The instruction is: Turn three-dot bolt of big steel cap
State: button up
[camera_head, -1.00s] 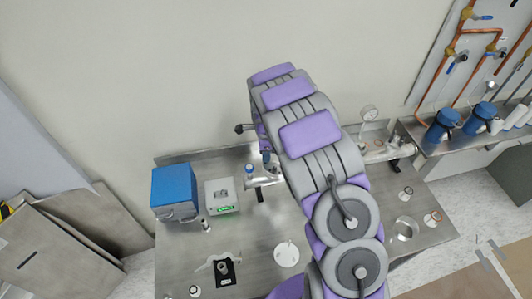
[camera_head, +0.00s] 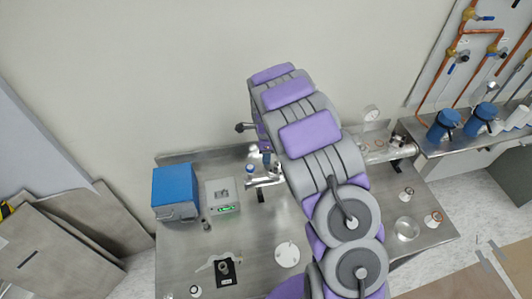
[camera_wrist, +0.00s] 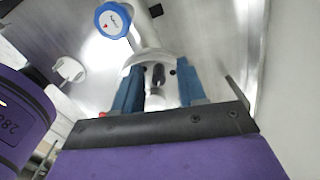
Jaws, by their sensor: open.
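My gripper (camera_wrist: 158,92) is open in the wrist view, with its two blue fingers on either side of a bright steel part that looks like the big steel cap (camera_wrist: 138,60). A dark bolt-like piece (camera_wrist: 158,74) shows between the fingers. I cannot make out dots on it, or whether the fingers touch it. In the head view the steel vacuum fitting (camera_head: 262,182) lies at the back of the table, and my arm hides part of it. My gripper's fingertips are small there, close above the fitting.
A blue knob (camera_wrist: 113,20) stands beside the cap. On the steel table (camera_head: 250,235) are a blue box (camera_head: 174,190), a grey device with a green display (camera_head: 222,197), a white disc (camera_head: 287,254) and a glass dish (camera_head: 407,228). The wall (camera_head: 200,60) rises close behind.

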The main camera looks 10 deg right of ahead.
notch_tip(320, 180, up, 17)
jog(key=shift+r, duration=0.15)
dwell(0.5)
jog(key=shift+c, duration=0.5)
